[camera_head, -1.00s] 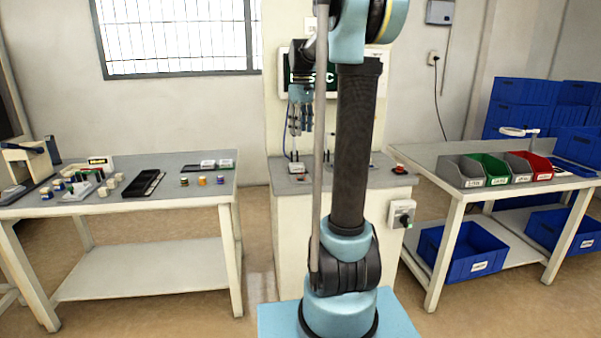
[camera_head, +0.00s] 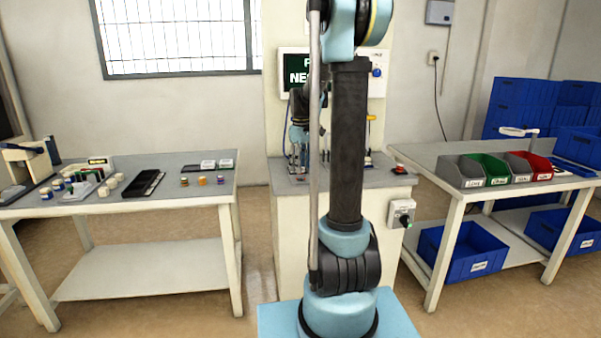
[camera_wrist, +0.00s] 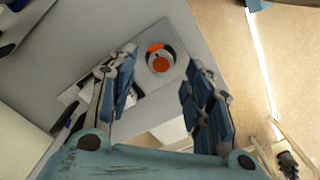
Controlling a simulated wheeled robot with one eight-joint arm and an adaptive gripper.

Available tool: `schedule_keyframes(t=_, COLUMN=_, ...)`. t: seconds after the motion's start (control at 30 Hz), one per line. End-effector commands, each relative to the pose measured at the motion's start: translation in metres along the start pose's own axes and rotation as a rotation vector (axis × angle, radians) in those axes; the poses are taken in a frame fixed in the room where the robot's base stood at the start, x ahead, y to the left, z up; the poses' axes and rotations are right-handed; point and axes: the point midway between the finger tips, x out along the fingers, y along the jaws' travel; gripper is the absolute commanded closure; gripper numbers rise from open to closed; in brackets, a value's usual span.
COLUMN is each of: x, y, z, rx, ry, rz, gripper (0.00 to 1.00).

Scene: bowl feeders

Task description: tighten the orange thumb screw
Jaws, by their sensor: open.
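In the wrist view, a round orange part (camera_wrist: 160,62) sits in a dark ring on a pale square plate (camera_wrist: 144,74), with a second orange patch at its upper edge. It looks like the orange thumb screw, though its shape is too small to be certain. My gripper (camera_wrist: 163,57) is open, and the orange part shows between and beyond its blue fingertips. I see no contact; the remaining gap is hard to judge. In the head view my gripper (camera_head: 299,160) hangs low over the left part of the middle bench, and the orange part is not clear there.
The middle bench (camera_head: 280,182) has a screen (camera_head: 290,60) behind it and a red button (camera_head: 398,168) at its right. The left table (camera_head: 205,188) holds small parts and a black tray (camera_head: 143,185). Bins, including a green one (camera_head: 484,170), stand on the right table.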

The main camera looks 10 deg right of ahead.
Motion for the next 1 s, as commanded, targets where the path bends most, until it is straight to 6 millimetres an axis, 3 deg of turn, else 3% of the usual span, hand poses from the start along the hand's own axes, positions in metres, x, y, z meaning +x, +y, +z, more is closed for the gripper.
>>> schedule_keyframes(t=0.23, x=0.024, y=0.0, z=0.0, rx=0.0, ry=0.0, rz=0.0, gripper=0.54)
schedule_keyframes(t=0.6, x=0.028, y=0.0, z=0.0, rx=0.0, ry=0.0, rz=0.0, gripper=0.54)
schedule_keyframes(t=0.67, x=0.028, y=0.0, z=0.0, rx=0.0, ry=0.0, rz=0.0, gripper=0.65)
schedule_keyframes(t=0.8, x=0.028, y=0.0, z=0.0, rx=0.0, ry=0.0, rz=0.0, gripper=0.97)
schedule_keyframes(t=1.0, x=0.028, y=0.001, z=0.0, rx=0.002, ry=0.0, rz=0.001, gripper=0.99)
